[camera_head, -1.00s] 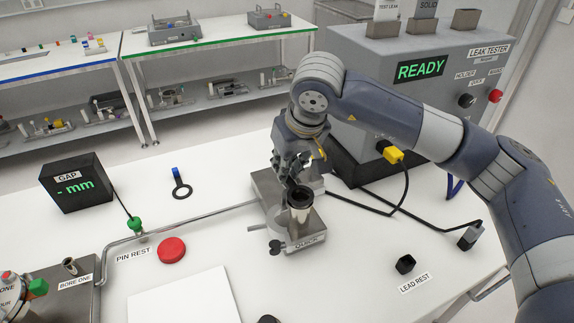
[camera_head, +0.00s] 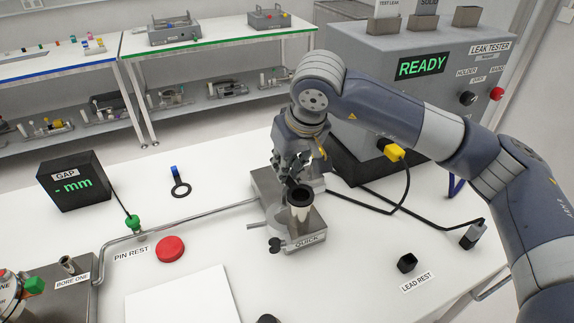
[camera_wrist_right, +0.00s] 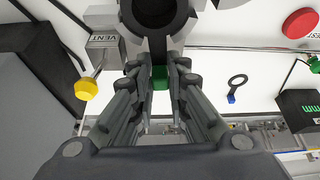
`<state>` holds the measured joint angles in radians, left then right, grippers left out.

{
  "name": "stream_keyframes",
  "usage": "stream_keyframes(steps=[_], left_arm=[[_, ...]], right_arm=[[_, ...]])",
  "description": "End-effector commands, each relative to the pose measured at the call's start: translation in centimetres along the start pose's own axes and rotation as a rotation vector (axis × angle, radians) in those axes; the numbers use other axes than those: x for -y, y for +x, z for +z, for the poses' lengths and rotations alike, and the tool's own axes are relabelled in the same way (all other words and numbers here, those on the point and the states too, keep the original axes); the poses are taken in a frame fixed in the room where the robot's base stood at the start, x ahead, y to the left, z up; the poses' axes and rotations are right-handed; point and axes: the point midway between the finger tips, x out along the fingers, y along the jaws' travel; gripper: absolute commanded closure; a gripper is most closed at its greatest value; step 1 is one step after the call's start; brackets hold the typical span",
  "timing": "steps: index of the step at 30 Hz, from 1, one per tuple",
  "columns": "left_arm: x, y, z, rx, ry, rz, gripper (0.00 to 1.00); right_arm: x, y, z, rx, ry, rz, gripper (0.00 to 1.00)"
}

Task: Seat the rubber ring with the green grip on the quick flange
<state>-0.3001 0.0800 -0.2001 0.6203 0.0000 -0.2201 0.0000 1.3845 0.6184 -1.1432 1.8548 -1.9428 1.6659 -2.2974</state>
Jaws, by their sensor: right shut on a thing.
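The quick flange (camera_head: 301,214) is a metal cylinder on the stand labelled QUICK, at the middle of the head view. A black rubber ring (camera_wrist_right: 143,22) shows at the top of the right wrist view. It lies at the flange's mouth, and the head view shows it there too (camera_head: 300,196). I cannot tell whether it is fully seated or slightly above. My right gripper (camera_head: 300,177) is just behind the flange and shut on the ring's green grip (camera_wrist_right: 160,78), seen between the fingers. The fingers partly hide the grip. My left gripper is not in view.
Another ring with a blue grip (camera_head: 180,184) lies on the table. A red disc (camera_head: 170,249), a gap meter (camera_head: 73,182) and a white sheet (camera_head: 182,297) are to the left. The leak tester (camera_head: 420,80) stands behind right. A yellow knob (camera_wrist_right: 86,89) is beside the VENT label.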

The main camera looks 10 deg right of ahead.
Motion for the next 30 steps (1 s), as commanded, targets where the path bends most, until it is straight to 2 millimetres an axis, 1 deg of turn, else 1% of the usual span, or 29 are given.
stream_keyframes(steps=[11, 20, 21, 24, 30], left_arm=[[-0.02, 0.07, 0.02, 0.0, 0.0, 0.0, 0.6], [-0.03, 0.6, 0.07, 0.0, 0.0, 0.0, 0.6], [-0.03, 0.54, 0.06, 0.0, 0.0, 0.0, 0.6], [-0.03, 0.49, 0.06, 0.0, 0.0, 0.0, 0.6], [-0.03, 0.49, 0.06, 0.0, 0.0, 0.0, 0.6]], right_arm=[[-0.02, 0.03, 0.01, 0.0, 0.0, 0.0, 1.0], [-0.01, 0.33, 0.14, 0.0, 0.0, 0.0, 1.0], [-0.01, 0.27, 0.11, 0.0, 0.0, 0.0, 0.81], [-0.01, 0.24, 0.1, 0.001, 0.0, 0.0, 0.62], [-0.01, 0.24, 0.1, 0.0, 0.0, 0.0, 0.62]])
